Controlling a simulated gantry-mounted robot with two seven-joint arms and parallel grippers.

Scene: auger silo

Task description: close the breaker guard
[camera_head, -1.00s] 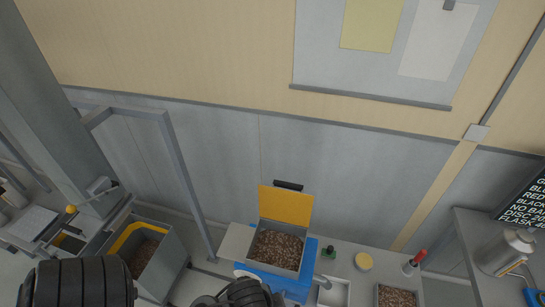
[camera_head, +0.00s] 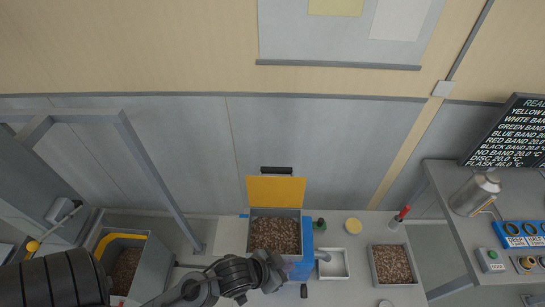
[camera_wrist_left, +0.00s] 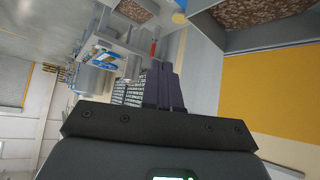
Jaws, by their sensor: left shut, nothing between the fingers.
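The breaker guard looks to be the yellow panel (camera_head: 276,190) standing open at the back of a grey hopper (camera_head: 249,238) filled with brown pieces, on a blue machine (camera_head: 306,240). A black handle (camera_head: 277,170) shows at the panel's upper edge. My left gripper (camera_head: 280,268) is at the front of the hopper, below the panel in the picture. In the left wrist view its dark fingers (camera_wrist_left: 163,85) are together and empty, with the yellow panel (camera_wrist_left: 270,90) to their right, apart from them. My right gripper is not in view.
A grey frame post (camera_head: 160,180) stands left.

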